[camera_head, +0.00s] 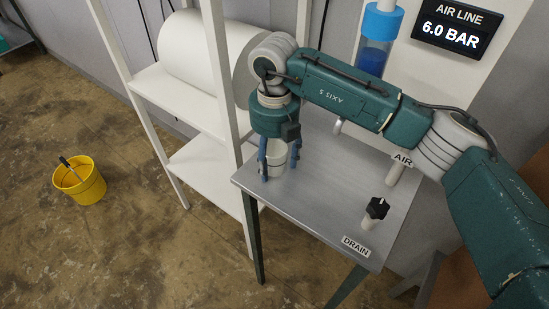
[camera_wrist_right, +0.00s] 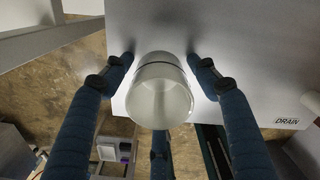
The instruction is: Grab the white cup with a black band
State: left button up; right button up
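In the right wrist view the gripper (camera_wrist_right: 161,57) has a finger on each side, with gaps to the cup, and a third finger at the bottom of the picture. It looks open. My left gripper is not in view.
The metal table (camera_head: 320,205) has a black knob (camera_head: 376,208) and a DRAIN label (camera_head: 356,246) at its right front. A white shelf (camera_head: 205,165) with a large white roll (camera_head: 205,55) stands close on the left. A yellow bucket (camera_head: 80,183) is on the floor.

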jog(key=c, duration=0.6)
jog(key=shift+r, duration=0.15)
